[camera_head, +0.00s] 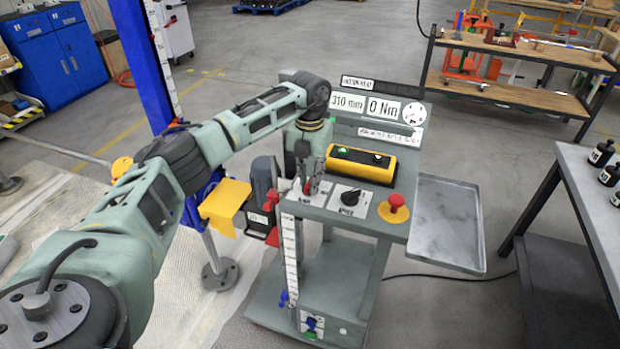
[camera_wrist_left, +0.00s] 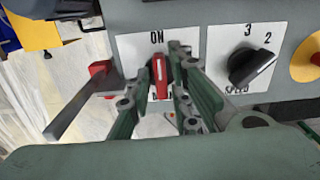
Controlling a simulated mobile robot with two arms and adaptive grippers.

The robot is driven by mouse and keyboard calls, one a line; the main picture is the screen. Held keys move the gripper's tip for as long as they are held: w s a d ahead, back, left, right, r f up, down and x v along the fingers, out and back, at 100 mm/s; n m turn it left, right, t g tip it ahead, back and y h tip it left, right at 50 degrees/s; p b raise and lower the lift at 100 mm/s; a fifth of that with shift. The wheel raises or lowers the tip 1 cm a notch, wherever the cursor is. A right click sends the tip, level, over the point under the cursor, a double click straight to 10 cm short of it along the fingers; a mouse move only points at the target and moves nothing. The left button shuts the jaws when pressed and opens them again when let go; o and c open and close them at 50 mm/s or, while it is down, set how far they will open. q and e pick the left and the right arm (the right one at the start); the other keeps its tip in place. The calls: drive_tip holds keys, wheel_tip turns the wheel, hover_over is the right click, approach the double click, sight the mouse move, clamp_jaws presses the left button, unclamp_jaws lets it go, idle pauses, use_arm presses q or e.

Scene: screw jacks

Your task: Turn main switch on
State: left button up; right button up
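The main switch is a red knob (camera_wrist_left: 160,78) on a white plate (camera_wrist_left: 130,48) with "ON" at its top and lettering at the bottom partly hidden by my fingers. In the left wrist view the knob stands roughly upright, its upper end below "ON". It also shows small and red in the head view (camera_head: 307,187). My left gripper (camera_head: 311,178) reaches down to the panel. In the left wrist view its fingers (camera_wrist_left: 163,72) lie on either side of the knob, very close; whether they press on it is unclear. My right gripper is not in view.
Right of the switch are a black speed knob (camera_head: 350,197) and a red emergency button (camera_head: 396,202) on yellow. Behind is a yellow box (camera_head: 361,164) with a green button. Displays (camera_head: 347,101) read 310 mm and 0 Nm. A grey tray (camera_head: 447,222) hangs at the right.

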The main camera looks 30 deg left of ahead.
use_arm(q)
drive_tip(key=shift+o, duration=0.7)
drive_tip(key=shift+s+f, duration=0.1)
wheel_tip(320, 180, up, 12)
drive_tip(key=shift+d, duration=0.1)
idle(0.3)
